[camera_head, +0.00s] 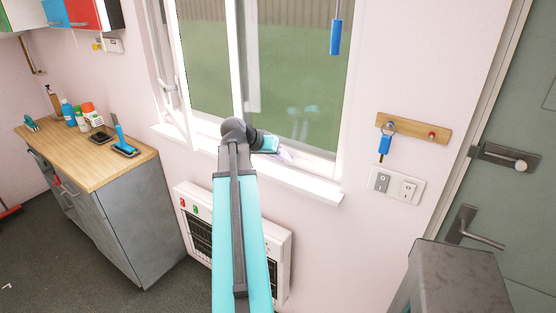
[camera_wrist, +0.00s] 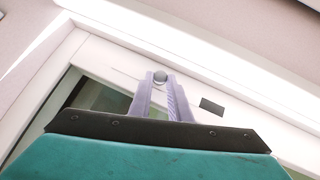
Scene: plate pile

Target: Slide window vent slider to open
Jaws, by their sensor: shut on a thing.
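The window (camera_head: 292,60) has a white frame and stands ahead of me above a white sill. My arm reaches to the lower part of its frame, and my gripper (camera_head: 284,154) is there, partly hidden behind my wrist. In the wrist view my gripper (camera_wrist: 161,84) has its two pale fingers close together around a small grey round knob (camera_wrist: 160,77), which looks like the vent slider. The knob sits on the white frame. A dark rectangular slot (camera_wrist: 211,106) shows in the frame to the right of the fingers. The slider is hidden in the head view.
A white heater (camera_head: 277,262) is on the wall under the sill (camera_head: 318,190). A wooden-topped cabinet (camera_head: 75,164) with bottles stands at left. A key rack (camera_head: 413,127), switches (camera_head: 396,186) and a grey-green door (camera_head: 535,130) are at right. A blue-handled pull (camera_head: 335,37) hangs before the window.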

